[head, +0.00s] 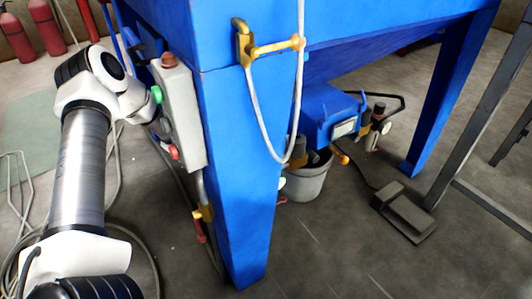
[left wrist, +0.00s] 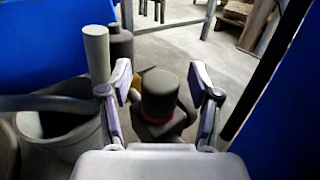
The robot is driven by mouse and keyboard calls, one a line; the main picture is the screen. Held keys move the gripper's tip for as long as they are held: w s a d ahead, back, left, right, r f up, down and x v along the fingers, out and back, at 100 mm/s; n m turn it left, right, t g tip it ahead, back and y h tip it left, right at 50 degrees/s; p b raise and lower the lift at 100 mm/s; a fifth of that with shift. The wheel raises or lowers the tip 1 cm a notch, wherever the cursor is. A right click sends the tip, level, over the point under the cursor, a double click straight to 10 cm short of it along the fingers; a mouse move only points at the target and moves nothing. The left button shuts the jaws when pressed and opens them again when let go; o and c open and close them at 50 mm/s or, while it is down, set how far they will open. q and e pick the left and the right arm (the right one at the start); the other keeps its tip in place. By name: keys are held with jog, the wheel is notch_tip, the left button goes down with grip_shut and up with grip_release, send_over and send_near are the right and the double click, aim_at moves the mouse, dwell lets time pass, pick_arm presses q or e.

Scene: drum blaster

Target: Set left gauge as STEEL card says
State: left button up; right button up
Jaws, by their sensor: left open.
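In the left wrist view my left gripper (left wrist: 160,82) is open, with one finger on each side of a black cylindrical knob (left wrist: 160,97). The knob has a reddish ring near its base. I see gaps between it and both fingers. In the head view my left arm reaches behind the grey control box, and its gripper is hidden. Under the blue machine there, a black-topped regulator (head: 379,108) has a small pale round face (head: 373,142), too small to read. No readable STEEL card shows. My right gripper is in neither view.
A grey bucket (head: 308,180) stands under the machine; it also shows in the left wrist view (left wrist: 60,140). A blue leg (head: 238,180), the control box (head: 180,115) and a hanging pale hose (head: 262,125) crowd the near side. A foot pedal (head: 404,212) lies on the floor.

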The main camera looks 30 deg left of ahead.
pick_arm(q)
jog(key=v, duration=1.2)
